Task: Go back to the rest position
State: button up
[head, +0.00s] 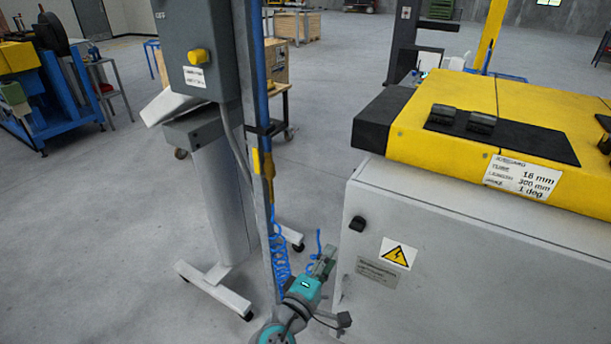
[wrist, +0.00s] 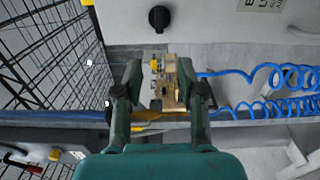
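My gripper (head: 323,262) is low in the head view, beside the front left corner of the white machine cabinet (head: 440,262). In the wrist view the two fingers of my gripper (wrist: 160,80) stand apart, with a gap between them. Brown and yellow shapes show in that gap and look like background; I cannot tell exactly what they are. I see no copper tube in either view.
The yellow machine top (head: 555,113) stands close at right. A grey control post (head: 225,190) on a white foot is left of my arm. A coiled blue hose (head: 280,252) hangs close by my gripper. Open floor (head: 95,240) lies at left.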

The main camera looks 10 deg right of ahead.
jog(key=s+d+f+y, duration=0.3)
jog(key=s+f, duration=0.3)
jog(key=f, duration=0.2)
jog(key=s+d+f+y, duration=0.3)
jog(key=s+f+y, duration=0.1)
jog(key=s+f, duration=0.35)
jog(key=s+f+m+g+y, duration=0.1)
jog(key=s+f+m+y, duration=0.15)
jog(key=s, duration=1.15)
jog(key=s+d+r+m, duration=0.1)
jog(key=s+r+m, duration=0.3)
jog(key=s+r, duration=0.2)
jog(key=s+d+r+m+t+y, duration=0.1)
jog(key=s+r+m, duration=0.3)
jog(key=s, duration=0.7)
jog(key=shift+s+d+r, duration=0.2)
jog(key=shift+s+r, duration=0.05)
jog(key=shift+r, duration=0.6)
jog(key=shift+m, duration=0.25)
